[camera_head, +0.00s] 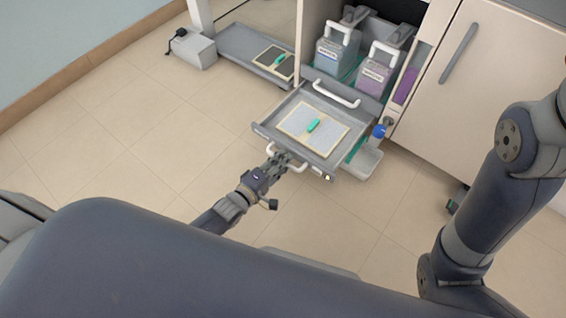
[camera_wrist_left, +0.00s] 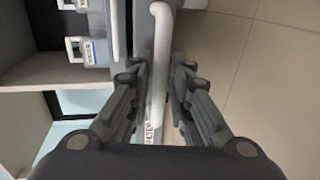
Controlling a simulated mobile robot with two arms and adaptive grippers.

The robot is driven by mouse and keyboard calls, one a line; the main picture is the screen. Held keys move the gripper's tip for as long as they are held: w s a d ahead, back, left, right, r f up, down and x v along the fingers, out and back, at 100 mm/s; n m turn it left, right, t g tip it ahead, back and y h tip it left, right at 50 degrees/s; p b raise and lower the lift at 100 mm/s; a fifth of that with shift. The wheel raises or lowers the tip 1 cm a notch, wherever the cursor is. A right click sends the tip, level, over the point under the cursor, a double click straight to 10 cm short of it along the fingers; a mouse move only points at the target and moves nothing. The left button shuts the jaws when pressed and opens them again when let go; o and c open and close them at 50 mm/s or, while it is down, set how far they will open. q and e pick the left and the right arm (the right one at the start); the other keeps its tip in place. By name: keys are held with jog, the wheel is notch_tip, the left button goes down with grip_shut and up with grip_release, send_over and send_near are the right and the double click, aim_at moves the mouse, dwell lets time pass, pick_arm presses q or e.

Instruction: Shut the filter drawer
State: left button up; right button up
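The filter drawer (camera_head: 258,128) is a grey tray pulled out of the cabinet, with a cream-framed pale filter pad (camera_head: 300,122) and a green grip (camera_head: 313,125) in it. A white bar handle (camera_head: 302,170) is on its front and also shows in the left wrist view (camera_wrist_left: 161,45). My left gripper (camera_head: 277,158) is at this handle. In the left wrist view its fingers (camera_wrist_left: 160,85) stand on either side of the white bar, with gaps visible beside it. My right gripper is out of view; only my right arm shows.
Two labelled containers, one blue-grey (camera_head: 336,58) and one purple (camera_head: 372,80), stand in the open bay behind the drawer. A blue-capped bottle (camera_head: 379,131) stands to its right. A closed cabinet door (camera_head: 500,75) is at right.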

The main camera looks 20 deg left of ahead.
pick_arm(q)
jog(key=shift+w+d+f, duration=0.1)
jog(key=shift+w+d, duration=0.05)
jog(key=shift+w, duration=0.25)
grip_shut()
